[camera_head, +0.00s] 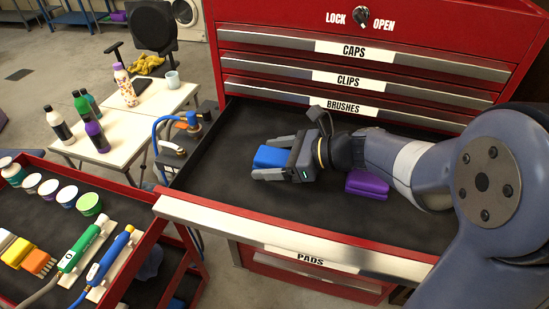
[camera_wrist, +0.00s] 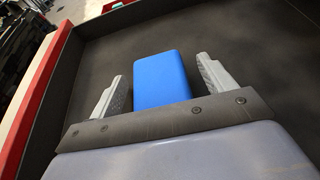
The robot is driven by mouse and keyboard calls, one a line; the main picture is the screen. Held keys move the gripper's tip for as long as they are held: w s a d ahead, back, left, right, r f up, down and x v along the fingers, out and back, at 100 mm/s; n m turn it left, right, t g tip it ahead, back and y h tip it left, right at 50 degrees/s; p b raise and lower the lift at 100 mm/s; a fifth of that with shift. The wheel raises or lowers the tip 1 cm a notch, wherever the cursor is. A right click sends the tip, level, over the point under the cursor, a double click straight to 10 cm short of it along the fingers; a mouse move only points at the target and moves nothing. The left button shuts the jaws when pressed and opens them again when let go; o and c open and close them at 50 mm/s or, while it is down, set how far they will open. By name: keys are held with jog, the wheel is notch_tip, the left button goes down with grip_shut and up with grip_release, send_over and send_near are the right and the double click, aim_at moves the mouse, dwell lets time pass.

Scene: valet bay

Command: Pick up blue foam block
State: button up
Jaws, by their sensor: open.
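The blue foam block (camera_head: 272,157) lies on the dark floor of the open PADS drawer (camera_head: 225,185), left of the drawer's middle. In the wrist view the blue block (camera_wrist: 161,78) sits between the two grey fingers, with a gap visible on each side. My gripper (camera_head: 266,155) is open and low in the drawer, its fingers on either side of the block. The near end of the block is partly hidden by the gripper in the head view.
A purple foam block (camera_head: 367,185) lies in the same drawer under my arm. The drawer's front wall (camera_head: 300,243) and left wall (camera_head: 195,150) bound the space. A red cart (camera_head: 75,215) with bottles, pots and brushes stands at left. The drawer floor left of the gripper is clear.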

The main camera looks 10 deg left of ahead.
jog(key=shift+c, duration=0.6)
jog(key=c, duration=0.9)
jog(key=shift+c, duration=0.2)
